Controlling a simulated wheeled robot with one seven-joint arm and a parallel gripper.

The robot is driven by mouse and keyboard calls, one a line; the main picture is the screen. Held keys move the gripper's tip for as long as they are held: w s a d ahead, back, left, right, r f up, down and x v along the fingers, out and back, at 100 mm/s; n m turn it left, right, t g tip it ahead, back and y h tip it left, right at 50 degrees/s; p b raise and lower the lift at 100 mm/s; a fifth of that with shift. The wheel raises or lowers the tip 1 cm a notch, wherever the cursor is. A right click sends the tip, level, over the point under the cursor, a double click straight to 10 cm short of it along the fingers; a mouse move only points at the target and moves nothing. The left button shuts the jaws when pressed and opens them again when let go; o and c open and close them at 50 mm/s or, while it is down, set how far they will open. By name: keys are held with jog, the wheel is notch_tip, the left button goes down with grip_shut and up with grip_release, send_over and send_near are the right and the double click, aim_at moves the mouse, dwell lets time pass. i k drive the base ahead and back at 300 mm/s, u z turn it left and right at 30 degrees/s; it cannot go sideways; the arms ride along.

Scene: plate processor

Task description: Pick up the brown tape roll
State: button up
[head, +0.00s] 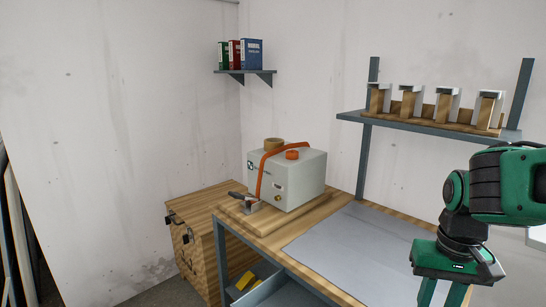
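The brown tape roll (273,143) is a small tan ring at the top rear of the pale grey box-shaped machine (300,178). Its lower part is hidden by the machine and an orange strap or hose, so I cannot tell whether it rests on the machine or stands behind it. My gripper (441,296) is at the lower right, pointing down over the right side of the workbench, far from the roll. Its two green fingers are apart with nothing visible between them. The fingertips are near the bottom edge of the picture.
An orange round cap (292,154) sits on the machine beside the roll. A tool with a dark handle (241,199) lies at the machine's front left. A grey mat (355,245) covers the clear bench top. A rack shelf (410,125) with several holders stands behind; wooden drawers (198,217) stand left.

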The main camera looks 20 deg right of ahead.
aim_at(271, 144)
jog(key=u, duration=0.05)
jog(key=k, duration=0.5)
jog(key=u, duration=1.35)
jog(key=i, duration=4.1)
